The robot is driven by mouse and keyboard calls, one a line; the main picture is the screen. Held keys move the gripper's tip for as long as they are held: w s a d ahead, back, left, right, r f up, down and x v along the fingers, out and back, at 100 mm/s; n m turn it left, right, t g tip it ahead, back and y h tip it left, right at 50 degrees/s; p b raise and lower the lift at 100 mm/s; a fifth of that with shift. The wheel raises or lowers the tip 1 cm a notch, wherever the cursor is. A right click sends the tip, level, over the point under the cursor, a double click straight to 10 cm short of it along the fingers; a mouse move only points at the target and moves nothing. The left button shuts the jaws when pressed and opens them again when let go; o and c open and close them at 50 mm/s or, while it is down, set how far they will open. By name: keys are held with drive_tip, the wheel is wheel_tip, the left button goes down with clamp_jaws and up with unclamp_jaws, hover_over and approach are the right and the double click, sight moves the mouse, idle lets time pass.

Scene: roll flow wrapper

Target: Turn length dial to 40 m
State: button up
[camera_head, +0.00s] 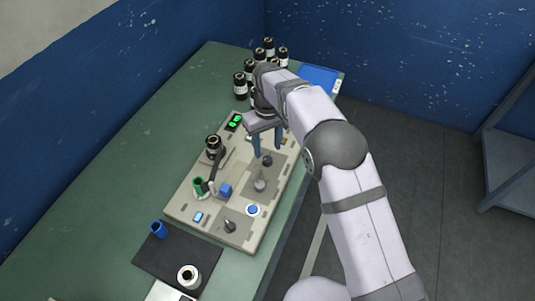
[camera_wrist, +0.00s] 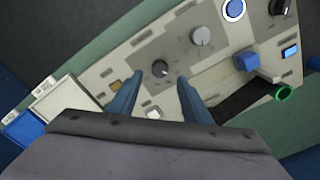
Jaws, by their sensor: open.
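The machine panel (camera_head: 181,208) is beige with grey patches and carries several controls. A dark knob (camera_head: 267,160) sits by my gripper and also shows in the wrist view (camera_wrist: 160,68). A light grey knob (camera_head: 260,185) is beside it, also in the wrist view (camera_wrist: 202,36). Another dark knob (camera_head: 230,226) is near the panel's front end. The markings are too small to read, so I cannot tell which is the length dial. My gripper (camera_head: 267,149) is open and empty, its blue fingers pointing down close to the first dark knob; in the wrist view its tips (camera_wrist: 171,78) are beside that knob.
A round blue button (camera_head: 252,210), a blue block (camera_head: 225,190) and a green ring (camera_head: 198,186) are on the panel. Black rolls (camera_head: 240,84) stand behind. A dark mat (camera_head: 160,262) lies in front.

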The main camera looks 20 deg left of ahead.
sight(267, 159)
drive_tip(key=shift+f+p, duration=0.8)
drive_tip(key=shift+f, duration=1.85)
drive_tip(key=c, duration=1)
